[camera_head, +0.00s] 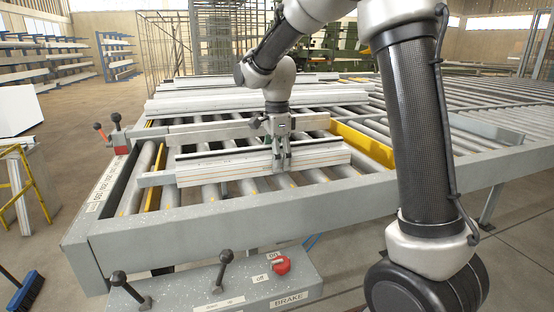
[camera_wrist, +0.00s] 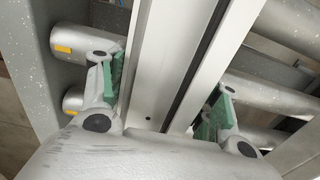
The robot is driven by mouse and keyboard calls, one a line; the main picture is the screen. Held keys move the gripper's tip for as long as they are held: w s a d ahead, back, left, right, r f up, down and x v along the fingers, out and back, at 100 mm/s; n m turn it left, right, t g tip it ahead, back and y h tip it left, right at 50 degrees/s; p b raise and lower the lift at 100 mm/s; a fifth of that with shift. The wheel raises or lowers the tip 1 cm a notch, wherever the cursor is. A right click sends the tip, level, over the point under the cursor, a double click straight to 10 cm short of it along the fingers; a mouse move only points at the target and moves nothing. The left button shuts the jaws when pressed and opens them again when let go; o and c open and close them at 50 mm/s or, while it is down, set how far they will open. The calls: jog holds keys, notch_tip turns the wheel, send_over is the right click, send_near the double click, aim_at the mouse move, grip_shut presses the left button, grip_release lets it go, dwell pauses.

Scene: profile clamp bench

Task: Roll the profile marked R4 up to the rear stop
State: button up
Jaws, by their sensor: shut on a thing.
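A long light-grey aluminium profile (camera_head: 230,170) lies across the rollers (camera_head: 210,192) near the front of the bench. In the wrist view the green-padded fingers of my gripper (camera_wrist: 168,90) stand on both sides of the grooved profile (camera_wrist: 160,60). No R4 mark is readable on it. A second long grey bar (camera_head: 205,134) lies across the rollers behind, with a gap of rollers between. I cannot tell whether that bar is the rear stop.
More pale profiles (camera_head: 215,102) lie stacked at the back. The grey bench frame (camera_head: 220,222) runs along the front, with a brake box (camera_head: 205,297) bearing a red knob (camera_head: 281,265) and black levers. A yellow bar (camera_head: 362,146) is at right. Red and black levers (camera_head: 116,136) stand at left.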

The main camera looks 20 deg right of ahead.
aim_at(316, 149)
dwell(0.4)
jog(key=shift+d, duration=6.1)
jog(key=o, duration=1.6)
jog(key=shift+c, duration=0.2)
